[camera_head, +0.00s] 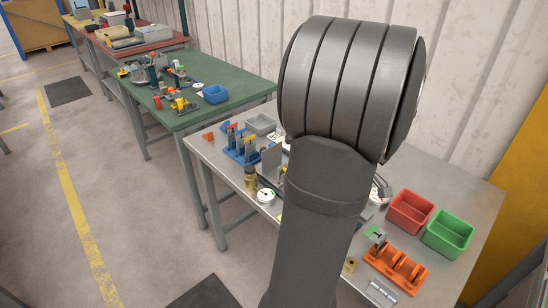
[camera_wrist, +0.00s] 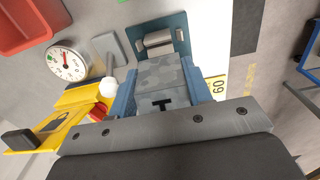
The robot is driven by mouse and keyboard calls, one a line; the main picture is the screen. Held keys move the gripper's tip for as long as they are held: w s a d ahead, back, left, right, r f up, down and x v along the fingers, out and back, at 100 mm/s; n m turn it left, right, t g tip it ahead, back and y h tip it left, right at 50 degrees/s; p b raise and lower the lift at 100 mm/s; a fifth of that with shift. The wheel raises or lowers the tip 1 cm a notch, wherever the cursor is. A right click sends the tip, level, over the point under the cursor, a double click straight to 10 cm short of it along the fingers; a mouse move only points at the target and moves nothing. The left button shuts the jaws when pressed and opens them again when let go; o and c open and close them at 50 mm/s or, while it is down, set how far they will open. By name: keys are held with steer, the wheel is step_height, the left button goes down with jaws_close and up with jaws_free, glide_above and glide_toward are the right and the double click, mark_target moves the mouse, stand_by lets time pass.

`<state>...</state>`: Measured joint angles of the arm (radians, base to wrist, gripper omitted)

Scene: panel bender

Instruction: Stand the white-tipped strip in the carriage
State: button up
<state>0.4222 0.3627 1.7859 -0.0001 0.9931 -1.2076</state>
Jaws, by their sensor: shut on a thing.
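In the wrist view, my gripper (camera_wrist: 164,98) shows its two blue-grey fingers reaching up from a dark bar with screws. It is shut on a mottled grey piece (camera_wrist: 168,74) with a black T-shaped mark, which I take to be the strip; no white tip can be made out on it. A teal plate with a metal roller (camera_wrist: 158,43) lies just beyond the piece; I cannot tell whether they touch. I cannot make out the carriage for certain. In the head view, my own arm hides the gripper and the middle of the bench.
A blue rack (camera_head: 242,152), orange rack (camera_head: 398,270), red bin (camera_head: 410,211) and green bin (camera_head: 448,233) stand on the bench.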

steer(key=shift+r, duration=0.45)
steer(key=w+d+r+m, duration=0.6)
steer(key=w+d+r, duration=0.1)
steer(key=w+d, duration=0.25)
steer(key=w+a+r+m, duration=0.2)
steer(key=w+r+m, duration=0.3)
steer(key=w+r, duration=0.25)
steer(key=s+a+n, duration=0.1)
steer(key=s+a, duration=0.1)
steer(key=a, duration=1.1)
steer(key=s+a+n, duration=0.1)
steer(key=s+a, duration=0.1)
steer(key=a, duration=1.1)
steer(key=n, duration=0.9)
glide_toward(274, 161)
steer(key=s+d, duration=0.1)
steer(key=s, duration=0.1)
steer(key=s+d+f, duration=0.1)
steer(key=s+d, duration=0.1)
steer(key=shift+s+d, duration=0.2)
steer(key=shift+f, duration=2.55)
